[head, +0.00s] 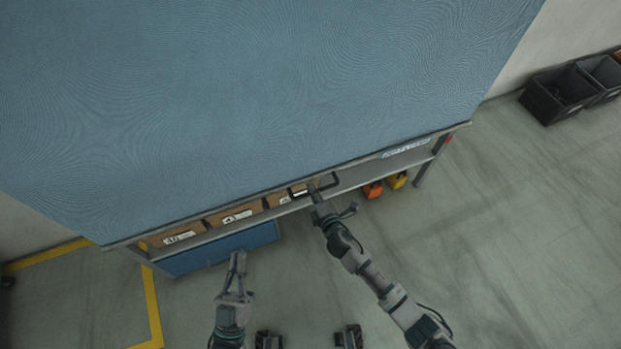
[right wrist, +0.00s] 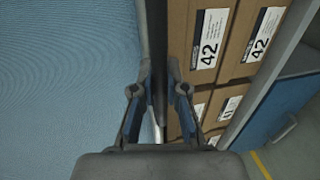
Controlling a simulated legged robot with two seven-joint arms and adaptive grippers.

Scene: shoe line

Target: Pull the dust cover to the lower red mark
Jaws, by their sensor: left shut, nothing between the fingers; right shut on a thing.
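The dust cover (head: 260,90) is a large blue sheet over the front of the rack, with a bar along its lower edge. A black handle (head: 336,182) sticks out from that bar. My right gripper (head: 314,192) is shut on the handle; in the right wrist view its fingers (right wrist: 160,92) close around a dark bar beside the blue cover (right wrist: 65,70). My left gripper (head: 238,259) is shut and empty, apart from the rack, at its lower left. A red mark (head: 447,140) shows on the right post near the cover's lower edge. I see no second mark.
Brown boxes (head: 236,215) with white labels stand on the shelf below the cover's edge. Orange (head: 373,190) and yellow (head: 397,180) items sit under the shelf. Black crates (head: 556,96) stand at the right. Floor in front is clear.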

